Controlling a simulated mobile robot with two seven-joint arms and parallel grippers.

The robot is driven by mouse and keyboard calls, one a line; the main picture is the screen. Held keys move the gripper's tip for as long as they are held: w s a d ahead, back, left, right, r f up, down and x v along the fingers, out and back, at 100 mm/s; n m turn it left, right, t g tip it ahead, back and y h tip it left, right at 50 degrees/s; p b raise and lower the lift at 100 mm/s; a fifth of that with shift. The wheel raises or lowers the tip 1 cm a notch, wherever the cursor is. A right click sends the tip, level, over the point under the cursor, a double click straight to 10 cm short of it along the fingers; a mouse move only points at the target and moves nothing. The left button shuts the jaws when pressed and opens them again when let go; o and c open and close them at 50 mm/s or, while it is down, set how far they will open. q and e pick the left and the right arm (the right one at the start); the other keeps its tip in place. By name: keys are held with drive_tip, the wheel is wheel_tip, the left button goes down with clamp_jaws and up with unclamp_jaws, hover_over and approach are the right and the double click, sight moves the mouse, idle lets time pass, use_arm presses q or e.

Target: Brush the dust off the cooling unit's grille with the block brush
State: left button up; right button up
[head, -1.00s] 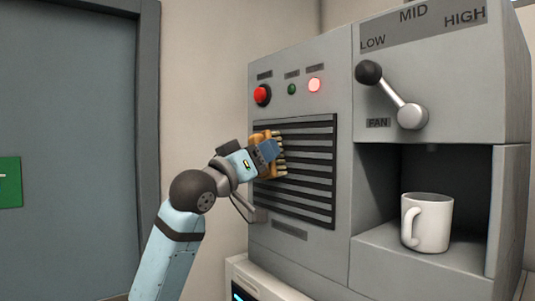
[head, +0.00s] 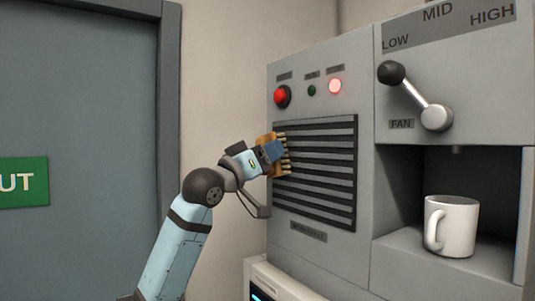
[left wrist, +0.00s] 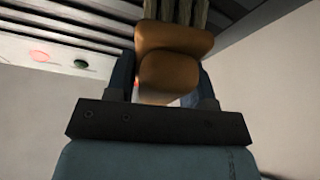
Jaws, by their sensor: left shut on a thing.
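The cooling unit (head: 322,238) stands right of centre in the head view, with a dark slatted grille (head: 325,180) on its front. My left gripper (head: 274,153) is shut on the block brush (head: 268,139), which has an orange-brown body and pale bristles. The bristles are at the grille's left edge, in its upper half; they look touching or very close. In the left wrist view the brush body (left wrist: 172,62) sits between the fingers, with its bristles toward the slats (left wrist: 85,20). Dust on the grille cannot be made out. My right gripper is not in view.
Above the grille are a red button (head: 282,96), a green light (head: 311,90) and a lit red light (head: 335,86). A fan lever (head: 415,98) is at the right. A white mug (head: 452,226) stands in the recess below it.

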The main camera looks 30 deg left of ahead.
use_arm(q)
drive_tip(key=shift+s, duration=0.1)
drive_tip(key=shift+s+a+b, duration=0.1)
drive_tip(key=shift+s+a, duration=0.25)
drive_tip(key=shift+s, duration=0.5)
drive_tip(key=shift+s+a+b, duration=0.1)
drive_tip(key=shift+s+a, duration=0.25)
drive_tip(key=shift+s, duration=0.55)
drive_tip(key=shift+s+a+b, duration=0.1)
drive_tip(key=shift+s+a, duration=0.25)
drive_tip(key=shift+s, duration=0.5)
drive_tip(key=s, duration=0.1)
drive_tip(key=s+a, duration=0.1)
drive_tip(key=shift+s+a, duration=0.1)
drive_tip(key=shift+s, duration=0.3)
